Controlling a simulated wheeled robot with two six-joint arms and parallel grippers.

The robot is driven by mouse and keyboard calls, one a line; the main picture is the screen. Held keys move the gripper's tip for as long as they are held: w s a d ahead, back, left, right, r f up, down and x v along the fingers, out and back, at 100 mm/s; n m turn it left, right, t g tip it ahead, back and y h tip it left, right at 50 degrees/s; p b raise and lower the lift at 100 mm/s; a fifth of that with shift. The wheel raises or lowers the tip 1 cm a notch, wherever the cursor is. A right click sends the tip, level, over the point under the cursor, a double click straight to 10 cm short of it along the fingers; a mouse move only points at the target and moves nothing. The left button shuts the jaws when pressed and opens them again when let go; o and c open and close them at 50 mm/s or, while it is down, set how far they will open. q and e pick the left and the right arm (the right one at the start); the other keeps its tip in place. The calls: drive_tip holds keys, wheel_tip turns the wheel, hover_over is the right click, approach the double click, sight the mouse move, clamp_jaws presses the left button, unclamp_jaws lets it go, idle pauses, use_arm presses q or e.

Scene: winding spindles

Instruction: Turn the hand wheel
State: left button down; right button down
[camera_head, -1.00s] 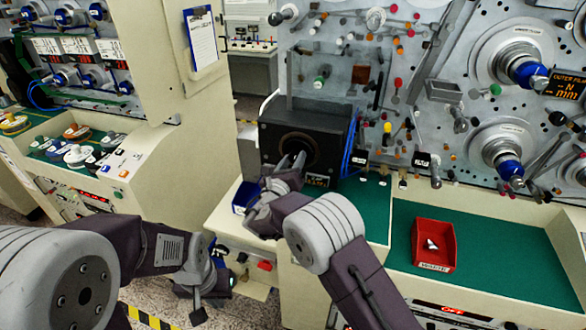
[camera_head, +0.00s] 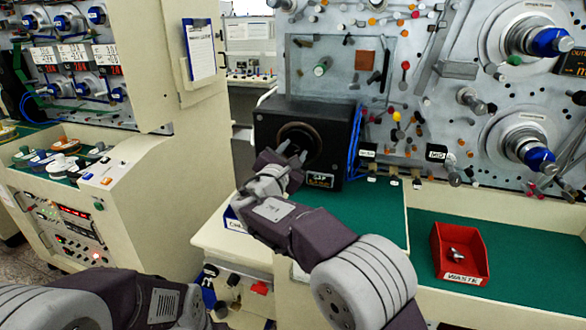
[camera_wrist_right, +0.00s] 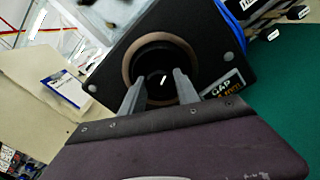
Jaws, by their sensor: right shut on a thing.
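A black box (camera_head: 345,125) with a round, brown-rimmed opening (camera_head: 298,140) stands on the green worktop. My right gripper (camera_head: 287,153) is at that opening. In the right wrist view the gripper (camera_wrist_right: 160,82) has its two fingers apart in front of the opening, around a dark part (camera_wrist_right: 161,88) with a small white mark. I cannot tell whether this part is the hand wheel; its outline is lost in the dark opening. The box (camera_wrist_right: 205,30) carries a label with "GAP" on it. My left arm shows at the lower left, but its gripper is out of view.
A red waste tray (camera_head: 440,268) with small metal pieces stands on the green worktop (camera_head: 520,255) at right. Blue cables (camera_head: 354,140) run beside the box. Large spindles with blue hubs (camera_head: 541,160) are on the panel behind. A white-cream cabinet (camera_head: 155,180) stands at left.

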drive_tip(key=m+b, duration=0.4)
drive_tip(key=shift+f+b, duration=0.3)
drive_tip(key=shift+f, duration=0.1)
drive_tip(key=shift+r+m+b, duration=0.2)
drive_tip(key=shift+m+b, duration=0.95)
drive_tip(key=shift+m, duration=0.45)
drive_tip(key=shift+r, duration=0.1)
drive_tip(key=c, duration=0.9)
unclamp_jaws()
drive_tip(key=shift+w, duration=0.2)
drive_tip(key=b+v, duration=0.2)
drive_tip(key=v, duration=0.7)
